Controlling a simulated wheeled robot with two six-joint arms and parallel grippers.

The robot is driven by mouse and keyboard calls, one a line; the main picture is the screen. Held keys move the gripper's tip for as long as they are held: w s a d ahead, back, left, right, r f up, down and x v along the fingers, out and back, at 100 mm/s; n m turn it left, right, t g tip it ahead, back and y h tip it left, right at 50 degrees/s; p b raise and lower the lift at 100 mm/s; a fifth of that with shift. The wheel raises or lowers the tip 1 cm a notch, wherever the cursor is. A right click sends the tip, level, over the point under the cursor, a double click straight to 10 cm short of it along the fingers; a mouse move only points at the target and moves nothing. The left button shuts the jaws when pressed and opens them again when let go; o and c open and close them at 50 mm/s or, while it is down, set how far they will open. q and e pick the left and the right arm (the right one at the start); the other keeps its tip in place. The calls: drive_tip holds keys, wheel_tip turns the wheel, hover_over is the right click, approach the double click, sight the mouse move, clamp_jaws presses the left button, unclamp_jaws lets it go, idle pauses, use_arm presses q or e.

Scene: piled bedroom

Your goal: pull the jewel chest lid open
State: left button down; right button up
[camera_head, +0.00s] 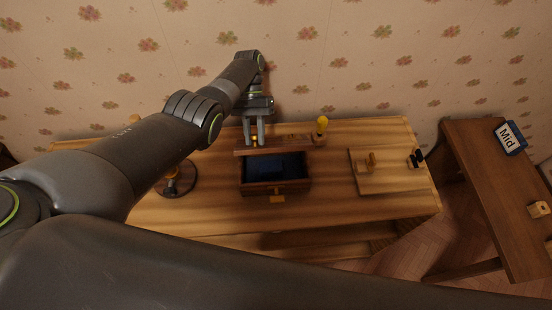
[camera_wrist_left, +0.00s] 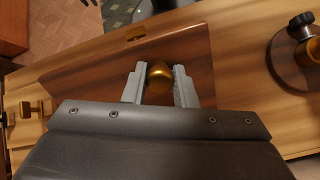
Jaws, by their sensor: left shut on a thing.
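The jewel chest (camera_head: 246,187) stands on the wooden table, with its dark blue inside showing from above. Its lid (camera_head: 280,151) is raised at the back edge of the box; in the left wrist view the lid (camera_wrist_left: 100,85) is a broad brown panel. My left gripper (camera_head: 257,138) is behind the box at the lid. Its two grey fingers are shut on the round brass knob (camera_wrist_left: 159,75) of the lid. A small brass piece (camera_head: 277,199) is on the chest's front. My right gripper is not in view.
A round dark stand (camera_head: 187,181) is left of the chest. A yellow-topped thing (camera_head: 321,125) is behind it at right. A wooden board (camera_head: 378,181) with a peg lies further right. A side table (camera_head: 489,185) carries a "Mid" sign (camera_head: 510,138). The tabletop's front strip is clear.

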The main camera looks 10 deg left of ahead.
use_arm(q)
drive_tip(key=c, duration=1.2)
unclamp_jaws()
drive_tip(key=shift+w, duration=0.1)
drive_tip(key=shift+b+v, duration=0.35)
drive_tip(key=shift+v, duration=0.65)
drive_tip(key=b+v, duration=0.3)
drive_tip(key=v, duration=0.2)
drive_tip(key=shift+b, duration=0.3)
